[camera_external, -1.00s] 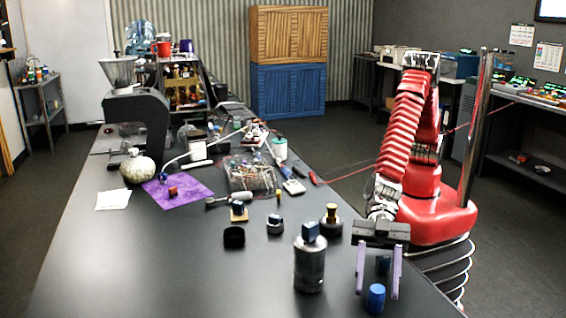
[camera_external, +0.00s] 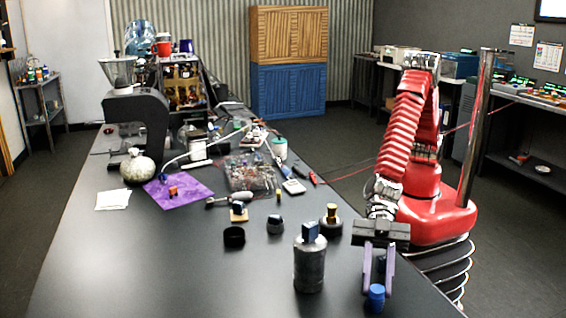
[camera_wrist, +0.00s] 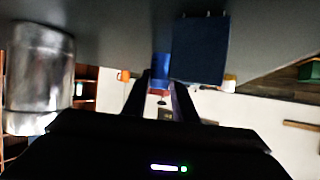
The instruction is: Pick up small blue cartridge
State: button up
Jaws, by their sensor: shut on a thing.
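A small bright blue cartridge (camera_external: 376,298) stands upright near the right front edge of the black table. My gripper (camera_external: 377,291) points down from above, with its two pale purple fingers shut on the upper part of the cartridge. In the wrist view, the blue cartridge (camera_wrist: 160,67) shows between the tips of my gripper (camera_wrist: 161,80). A darker blue piece (camera_external: 381,264) shows behind and partly between the fingers. A large dark blue block (camera_wrist: 199,50) appears just right of the fingers in the wrist view. Whether the cartridge touches the table is hard to tell.
A grey metal canister (camera_external: 309,266) with a blue block on top stands left of my gripper. It also shows in the wrist view (camera_wrist: 38,80). Further back are a black ring (camera_external: 234,237), a dark knob (camera_external: 275,225) and a brass-topped piece (camera_external: 332,226). The table's left front is clear.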

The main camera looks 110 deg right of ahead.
notch_tip(320, 180, up, 10)
dwell(0.6)
